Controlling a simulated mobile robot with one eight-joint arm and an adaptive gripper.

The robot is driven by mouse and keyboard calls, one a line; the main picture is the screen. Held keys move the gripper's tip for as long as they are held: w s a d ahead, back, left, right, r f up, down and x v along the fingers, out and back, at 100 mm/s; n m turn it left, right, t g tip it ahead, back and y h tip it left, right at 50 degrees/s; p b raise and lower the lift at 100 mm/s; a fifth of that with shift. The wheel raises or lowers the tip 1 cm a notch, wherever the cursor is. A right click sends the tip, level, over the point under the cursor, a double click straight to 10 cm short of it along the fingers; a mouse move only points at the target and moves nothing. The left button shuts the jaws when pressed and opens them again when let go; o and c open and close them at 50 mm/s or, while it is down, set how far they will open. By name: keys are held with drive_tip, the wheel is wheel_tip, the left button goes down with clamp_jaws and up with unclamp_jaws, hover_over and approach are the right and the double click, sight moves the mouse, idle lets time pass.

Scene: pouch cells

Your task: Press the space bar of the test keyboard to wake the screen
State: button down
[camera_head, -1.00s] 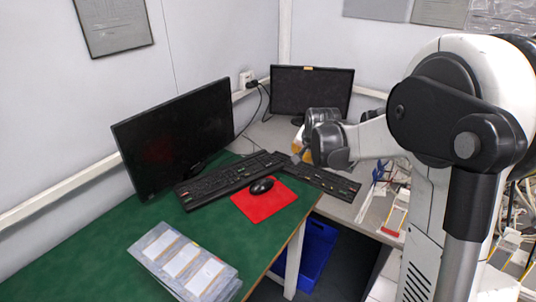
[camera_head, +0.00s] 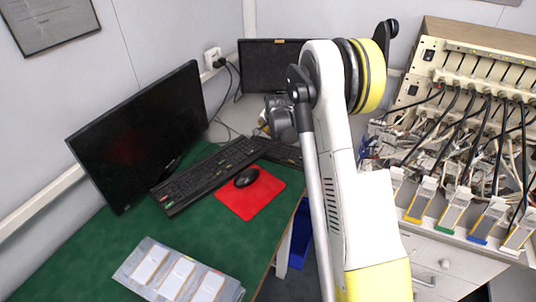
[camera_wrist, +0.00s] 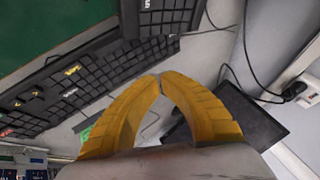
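One black keyboard (camera_head: 208,172) lies on the green desk before the left monitor. A second black keyboard (camera_head: 284,153) lies on the grey table, partly hidden by my arm; I cannot tell which is the test keyboard. My gripper (camera_head: 263,131) is near the second keyboard's far side. In the wrist view the yellow fingers (camera_wrist: 160,79) meet at the tips with nothing between them. The second keyboard (camera_wrist: 75,85) lies left of the fingertips, and the first keyboard's end (camera_wrist: 168,16) shows above them. Contact with keys is not visible. The left monitor (camera_head: 140,135) and far monitor (camera_head: 268,66) are dark.
A mouse (camera_head: 246,177) sits on a red mat (camera_head: 264,197). A tray of pouch cells (camera_head: 178,274) lies at the green desk's front. Cables (camera_wrist: 228,75) run near the far monitor. A rack with clips and wires (camera_head: 470,75) stands at the right.

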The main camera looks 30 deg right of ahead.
sight(269, 155)
drive_tip(key=shift+f, duration=0.15)
wheel_tip(269, 155, down, 9)
drive_tip(key=b, duration=0.5)
drive_tip(key=shift+r, duration=0.2)
drive_tip(key=shift+b, duration=0.3)
idle(0.9)
drive_tip(key=shift+f+b, duration=0.35)
drive_tip(key=shift+s+a+f+b, duration=0.1)
drive_tip(key=shift+a+f+b, duration=0.1)
drive_tip(key=shift+f+b, duration=0.4)
idle(0.8)
drive_tip(key=shift+r, duration=0.1)
drive_tip(key=shift+w+a+r+p, duration=0.25)
drive_tip(key=shift+a+r+p, duration=0.1)
drive_tip(key=shift+r+p, duration=0.2)
drive_tip(key=shift+d+r, duration=0.15)
